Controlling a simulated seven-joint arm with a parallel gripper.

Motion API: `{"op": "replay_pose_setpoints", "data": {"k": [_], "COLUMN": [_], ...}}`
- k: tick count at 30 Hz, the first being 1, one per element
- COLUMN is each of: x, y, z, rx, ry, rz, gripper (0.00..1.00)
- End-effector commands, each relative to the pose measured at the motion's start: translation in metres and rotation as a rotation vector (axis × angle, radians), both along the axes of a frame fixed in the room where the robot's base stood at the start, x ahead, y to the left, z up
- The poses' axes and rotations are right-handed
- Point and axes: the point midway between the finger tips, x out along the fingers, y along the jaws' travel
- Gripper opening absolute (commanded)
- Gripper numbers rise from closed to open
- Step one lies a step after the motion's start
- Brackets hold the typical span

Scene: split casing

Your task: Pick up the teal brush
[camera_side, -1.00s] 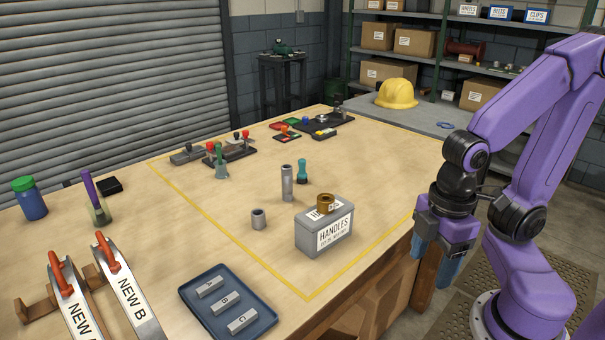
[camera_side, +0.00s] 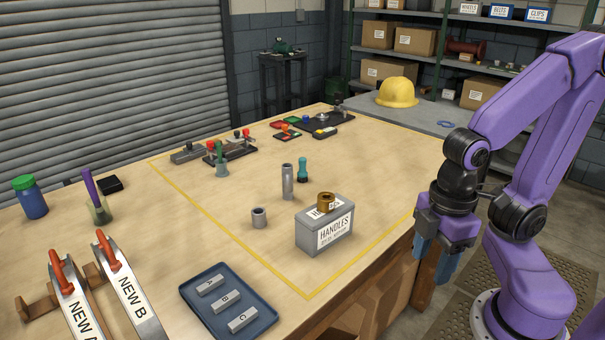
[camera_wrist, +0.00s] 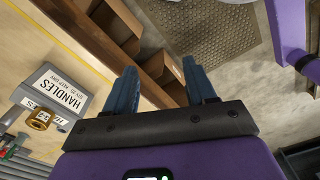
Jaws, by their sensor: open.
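A short teal piece (camera_side: 302,170), which looks like the teal brush, stands upright on the workbench. It is just behind and right of a grey metal cylinder (camera_side: 287,182); its bristles cannot be made out. My gripper (camera_side: 435,262) hangs off the bench's right edge, well to the right of the teal piece, pointing down. In the wrist view its two blue fingers (camera_wrist: 159,68) are apart with nothing between them. I cannot clearly pick out the teal piece in that view.
A grey box labelled HANDLES (camera_side: 324,230), with a brass ring (camera_side: 326,202) on top, stands between my gripper and the teal piece. A short grey cylinder (camera_side: 259,218), a blue tray (camera_side: 228,303) and a green-handled tool in a cup (camera_side: 221,160) are farther left.

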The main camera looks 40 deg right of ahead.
Motion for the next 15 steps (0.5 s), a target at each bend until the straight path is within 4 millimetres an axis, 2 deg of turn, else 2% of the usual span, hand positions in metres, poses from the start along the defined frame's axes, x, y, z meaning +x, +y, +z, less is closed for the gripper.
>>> {"op": "replay_pose_setpoints", "data": {"k": [4,11,15], "x": [0.001,0.000,0.017], "y": [0.002,0.001,0.016], "z": [0.014,0.051,0.048], "rx": [0.006,0.006,0.053], "ry": [-0.003,-0.003,-0.008], "rz": [0.000,0.001,-0.049], "gripper": [0.55,0.55,0.55]}}
